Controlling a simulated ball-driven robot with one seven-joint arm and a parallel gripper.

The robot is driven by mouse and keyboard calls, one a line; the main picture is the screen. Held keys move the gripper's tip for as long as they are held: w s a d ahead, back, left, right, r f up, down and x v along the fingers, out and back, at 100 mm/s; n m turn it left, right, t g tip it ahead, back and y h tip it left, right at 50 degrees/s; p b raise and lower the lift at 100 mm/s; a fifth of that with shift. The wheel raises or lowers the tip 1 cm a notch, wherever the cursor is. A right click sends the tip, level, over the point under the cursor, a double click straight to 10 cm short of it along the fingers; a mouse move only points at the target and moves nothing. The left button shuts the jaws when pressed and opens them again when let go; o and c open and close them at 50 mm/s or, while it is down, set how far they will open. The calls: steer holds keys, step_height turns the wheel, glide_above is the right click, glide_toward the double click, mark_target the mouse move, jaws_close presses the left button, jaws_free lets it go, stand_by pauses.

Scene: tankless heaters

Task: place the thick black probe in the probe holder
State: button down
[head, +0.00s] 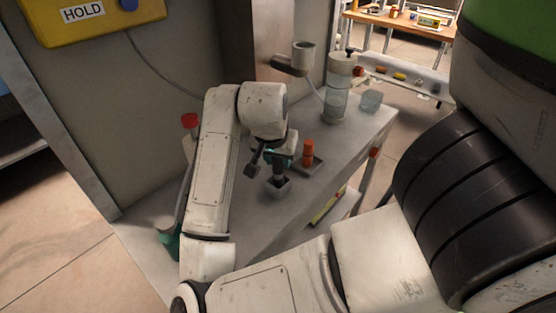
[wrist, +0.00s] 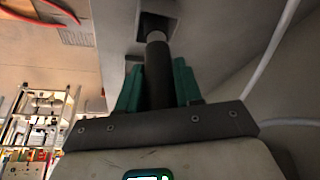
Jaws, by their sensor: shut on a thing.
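The thick black probe (wrist: 158,75) stands between the green fingers of my gripper (wrist: 157,66) in the wrist view, and the jaws are shut on it. Its far end has a lighter grey band and meets a dark square opening in a grey block, which looks like the probe holder (wrist: 172,8). In the head view my gripper (head: 277,160) is low over the bench, directly above a small grey box-shaped holder (head: 278,188). The probe is mostly hidden there by my gripper. How deep its end sits in the opening is unclear.
An orange cylinder (head: 308,152) stands in a grey tray (head: 318,164) just right of my gripper. A red-topped item (head: 190,121) is left of my arm.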

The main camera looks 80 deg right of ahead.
steer(key=shift+f, duration=0.25)
steer(key=c, duration=0.8)
jaws_free()
steer(key=shift+o, duration=0.2)
steer(key=p+v, duration=0.2)
steer(key=v, duration=1)
steer(key=shift+r, duration=0.15)
